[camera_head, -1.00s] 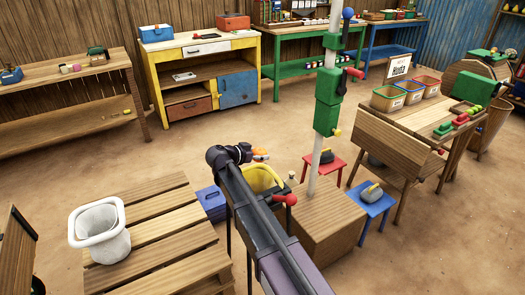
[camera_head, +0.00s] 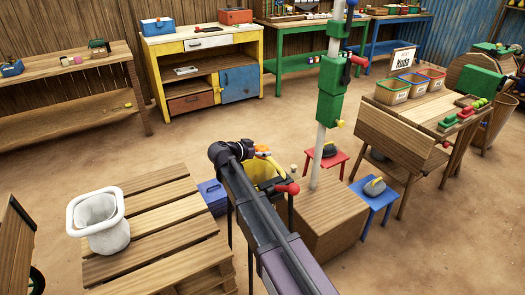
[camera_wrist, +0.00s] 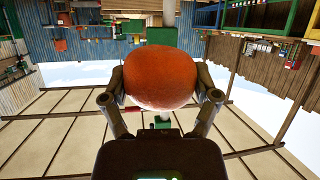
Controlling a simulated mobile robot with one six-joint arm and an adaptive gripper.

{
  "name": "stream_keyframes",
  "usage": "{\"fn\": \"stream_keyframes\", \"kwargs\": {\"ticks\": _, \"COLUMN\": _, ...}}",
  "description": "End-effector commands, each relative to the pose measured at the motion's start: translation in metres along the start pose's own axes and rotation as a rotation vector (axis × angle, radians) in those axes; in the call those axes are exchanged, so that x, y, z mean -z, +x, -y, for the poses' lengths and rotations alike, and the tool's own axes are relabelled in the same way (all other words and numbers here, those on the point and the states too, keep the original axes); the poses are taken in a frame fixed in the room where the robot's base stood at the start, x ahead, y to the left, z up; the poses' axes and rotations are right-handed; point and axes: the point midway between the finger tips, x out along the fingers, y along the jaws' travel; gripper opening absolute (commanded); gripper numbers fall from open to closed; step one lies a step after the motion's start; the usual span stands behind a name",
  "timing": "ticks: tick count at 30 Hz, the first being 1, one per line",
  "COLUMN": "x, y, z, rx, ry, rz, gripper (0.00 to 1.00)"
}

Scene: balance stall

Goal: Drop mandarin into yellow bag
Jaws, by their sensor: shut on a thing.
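The orange mandarin (camera_wrist: 160,72) fills the middle of the wrist view, pinched between the two fingers of my gripper (camera_wrist: 164,92). In the head view the mandarin (camera_head: 262,152) is a small orange spot at the far end of my arm. My gripper is largely hidden there behind my dark wrist. The yellow bag (camera_head: 264,172) is just beyond my arm, its rim partly covered by the arm. The mandarin appears at or above the bag's far rim; the exact height and gap cannot be told. The wrist view does not show the bag.
A wooden crate (camera_head: 325,215) with a white pole (camera_head: 320,155) and green blocks stands right of the bag. A blue box (camera_head: 213,197) is to its left. A white bag (camera_head: 98,222) stands on a slatted table (camera_head: 150,215). Blue (camera_head: 374,190) and red stools are to the right.

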Motion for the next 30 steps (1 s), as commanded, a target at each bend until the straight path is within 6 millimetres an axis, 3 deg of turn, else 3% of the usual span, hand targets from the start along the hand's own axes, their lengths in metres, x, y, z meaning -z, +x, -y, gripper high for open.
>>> {"fn": "stream_keyframes", "kwargs": {"ticks": 9, "x": -0.022, "y": 0.01, "z": 0.001, "rx": -0.001, "ry": 0.0, "rz": 0.0, "gripper": 0.29}}
{"fn": "stream_keyframes", "kwargs": {"ticks": 24, "x": -0.025, "y": 0.012, "z": 0.001, "rx": -0.002, "ry": 0.0, "rz": 0.0, "gripper": 0.29}}
{"fn": "stream_keyframes", "kwargs": {"ticks": 25, "x": -0.025, "y": 0.012, "z": 0.001, "rx": -0.002, "ry": 0.0, "rz": 0.0, "gripper": 0.81}}
{"fn": "stream_keyframes", "kwargs": {"ticks": 27, "x": -0.025, "y": 0.012, "z": 0.001, "rx": -0.002, "ry": 0.001, "rz": 0.0, "gripper": 1.0}}
{"fn": "stream_keyframes", "kwargs": {"ticks": 30, "x": -0.025, "y": 0.012, "z": 0.001, "rx": -0.002, "ry": 0.001, "rz": 0.0, "gripper": 1.0}}
